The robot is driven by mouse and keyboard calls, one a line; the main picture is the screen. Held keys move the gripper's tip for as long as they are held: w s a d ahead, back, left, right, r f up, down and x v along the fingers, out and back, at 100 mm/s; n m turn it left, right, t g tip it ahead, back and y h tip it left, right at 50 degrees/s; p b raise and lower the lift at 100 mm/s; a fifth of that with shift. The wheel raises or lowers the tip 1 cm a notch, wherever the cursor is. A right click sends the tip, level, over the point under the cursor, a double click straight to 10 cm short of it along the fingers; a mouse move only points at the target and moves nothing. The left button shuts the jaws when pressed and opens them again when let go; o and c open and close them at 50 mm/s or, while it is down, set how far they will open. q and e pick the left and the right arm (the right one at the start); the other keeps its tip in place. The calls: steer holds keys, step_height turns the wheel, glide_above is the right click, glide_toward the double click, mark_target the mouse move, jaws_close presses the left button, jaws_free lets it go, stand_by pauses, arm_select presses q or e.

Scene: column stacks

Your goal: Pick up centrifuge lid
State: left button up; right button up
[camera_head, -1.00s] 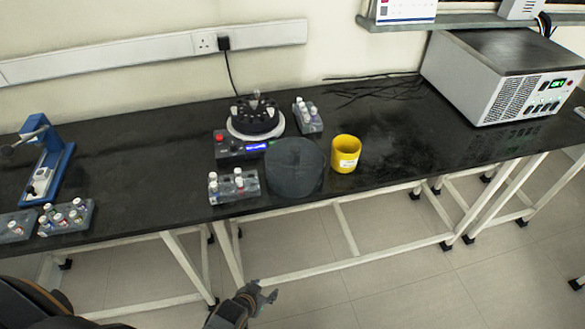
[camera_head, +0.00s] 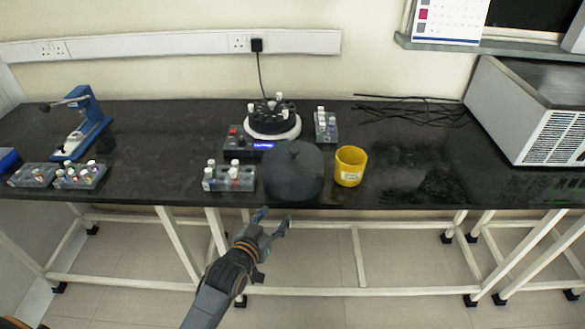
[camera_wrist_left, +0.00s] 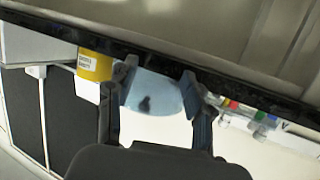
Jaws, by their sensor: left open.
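The centrifuge lid (camera_head: 293,172) is a dark grey, domed, translucent cover with a small knob on top. It stands on the black bench near the front edge, between a tube rack and a yellow cup. The open centrifuge (camera_head: 272,120), with tubes in its rotor, is behind it. My left gripper (camera_head: 273,219) is open and empty, in front of the bench edge, just below and left of the lid. In the left wrist view the lid (camera_wrist_left: 152,95) looks pale blue and shows between the open fingers (camera_wrist_left: 160,88), apart from them. My right gripper is not in view.
A yellow cup (camera_head: 350,166) stands close to the lid's right. A tube rack (camera_head: 230,178) is close to its left, and another rack (camera_head: 326,126) is behind. The black bench (camera_head: 400,165) is clear right of the cup. A blue device (camera_head: 84,125) stands at left.

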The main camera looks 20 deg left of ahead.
mark_target(291, 153)
arm_select(q)
step_height(291, 153, up, 11)
steer(key=w+t+b, duration=0.2)
steer(key=t, duration=0.1)
steer(key=shift+h, duration=0.3)
steer(key=w, duration=0.7)
steer(key=shift+d, duration=0.2)
steer(key=shift+w+d+p, duration=0.2)
steer(key=shift+w+p, duration=0.1)
steer(key=shift+w, duration=2.7)
steer(key=shift+r, duration=0.1)
steer(key=shift+c, duration=0.4)
jaws_close()
